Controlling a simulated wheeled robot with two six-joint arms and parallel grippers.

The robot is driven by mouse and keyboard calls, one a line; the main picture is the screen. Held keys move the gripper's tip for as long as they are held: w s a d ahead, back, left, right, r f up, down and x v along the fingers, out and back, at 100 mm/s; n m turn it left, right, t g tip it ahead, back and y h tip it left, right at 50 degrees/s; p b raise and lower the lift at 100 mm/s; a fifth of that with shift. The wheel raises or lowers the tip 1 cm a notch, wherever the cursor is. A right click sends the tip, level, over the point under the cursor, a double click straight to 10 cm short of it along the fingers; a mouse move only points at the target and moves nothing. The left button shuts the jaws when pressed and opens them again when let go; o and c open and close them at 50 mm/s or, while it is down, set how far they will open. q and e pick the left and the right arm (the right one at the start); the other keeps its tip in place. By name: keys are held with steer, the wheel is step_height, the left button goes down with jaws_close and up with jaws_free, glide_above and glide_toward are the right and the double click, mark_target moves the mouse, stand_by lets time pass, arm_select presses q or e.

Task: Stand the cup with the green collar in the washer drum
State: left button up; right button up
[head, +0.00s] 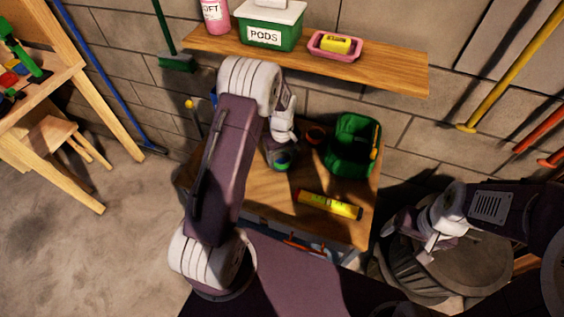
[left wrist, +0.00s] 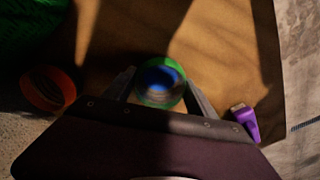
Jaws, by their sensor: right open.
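The cup with the green collar (head: 282,159) is at the wooden top (head: 262,200), below my left gripper (head: 281,140). In the left wrist view the cup (left wrist: 160,83) shows its round green rim and dark blue inside, between the two fingers of my left gripper (left wrist: 160,90). The fingertips are very close to its sides; I cannot tell whether they press on it. My right gripper (head: 428,240) is open and empty at the right, over a dark round ribbed thing (head: 480,262). I cannot make out the washer drum for sure.
On the wooden top are a green bin (head: 343,152), an orange ring (head: 315,134) and a yellow level (head: 330,205). A purple item (left wrist: 244,122) lies right of the cup in the left wrist view. A shelf (head: 395,72) with a green PODS box (head: 268,35) hangs above.

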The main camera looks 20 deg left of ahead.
arm_select(q)
steer(key=c, duration=0.8)
steer(key=shift+r, duration=0.1)
steer(key=shift+r, duration=0.3)
steer(key=r, duration=0.2)
steer(key=d+r+b, duration=0.1)
steer(key=r, duration=0.1)
steer(key=shift+d, duration=0.1)
steer(key=d+r, duration=0.2)
steer(key=d, duration=0.1)
steer(key=s+d+r, duration=0.1)
steer(key=d+r, duration=0.1)
steer(key=d, duration=0.2)
steer(key=s+d+r+b, duration=0.1)
steer(key=d+r, duration=0.1)
steer(key=d, duration=0.1)
steer(key=shift+d+r, duration=0.15)
